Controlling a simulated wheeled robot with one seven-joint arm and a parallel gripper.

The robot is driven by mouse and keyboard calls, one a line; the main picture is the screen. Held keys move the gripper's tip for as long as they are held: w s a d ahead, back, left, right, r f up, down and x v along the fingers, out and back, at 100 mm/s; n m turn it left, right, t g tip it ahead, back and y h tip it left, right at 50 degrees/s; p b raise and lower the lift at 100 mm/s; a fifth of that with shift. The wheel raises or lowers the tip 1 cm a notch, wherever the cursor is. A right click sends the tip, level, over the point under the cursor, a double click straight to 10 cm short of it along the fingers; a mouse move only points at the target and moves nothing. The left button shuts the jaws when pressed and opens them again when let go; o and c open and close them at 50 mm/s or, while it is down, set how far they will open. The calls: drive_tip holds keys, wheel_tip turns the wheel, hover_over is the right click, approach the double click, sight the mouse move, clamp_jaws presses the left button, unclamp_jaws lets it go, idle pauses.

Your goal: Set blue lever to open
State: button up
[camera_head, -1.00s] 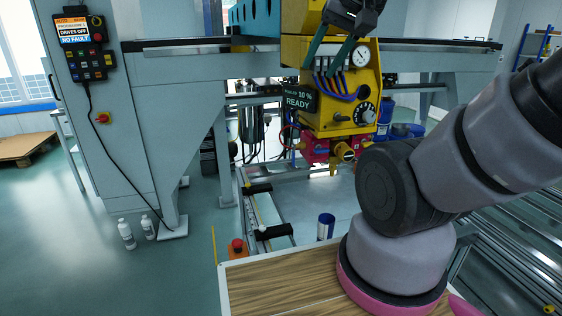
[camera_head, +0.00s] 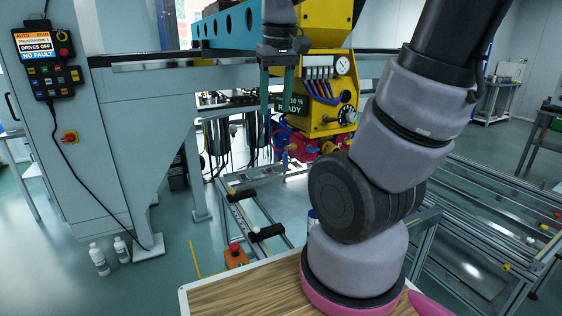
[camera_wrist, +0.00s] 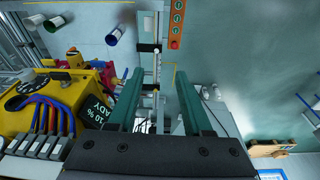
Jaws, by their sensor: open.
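The yellow panel unit (camera_head: 325,88) hangs from the beam, with a dial and a row of blue and dark hoses on its face. Below it is a red-pink fitting (camera_head: 304,150). A small blue part (camera_head: 279,139) at the fitting's left end may be the blue lever; its setting is too small to tell. My gripper (camera_head: 276,105) is open and empty, its green fingers pointing down just left of the yellow unit. In the wrist view, the open fingers (camera_wrist: 160,76) have nothing between them in reach, and the yellow unit (camera_wrist: 88,78) is at left.
A READY sign (camera_head: 292,107) sits close to my fingers on the unit's left side. The blue beam (camera_head: 228,27) runs above. A control pendant (camera_head: 45,60) is on the grey cabinet. A wooden-topped table (camera_head: 240,292) is at the front. Floor at left is mostly clear.

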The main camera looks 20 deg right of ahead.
drive_tip(key=w+d+f+n+g+h, duration=0.2)
drive_tip(key=w+f+n+g+h, duration=0.15)
drive_tip(key=f, duration=0.25)
drive_tip(key=n+t+h, duration=0.2)
drive_tip(key=n+h, duration=1.2)
drive_tip(key=n, duration=0.1)
approach(285, 159)
drive_tip(key=d, duration=1)
drive_tip(key=shift+w+d, duration=0.25)
clamp_jaws()
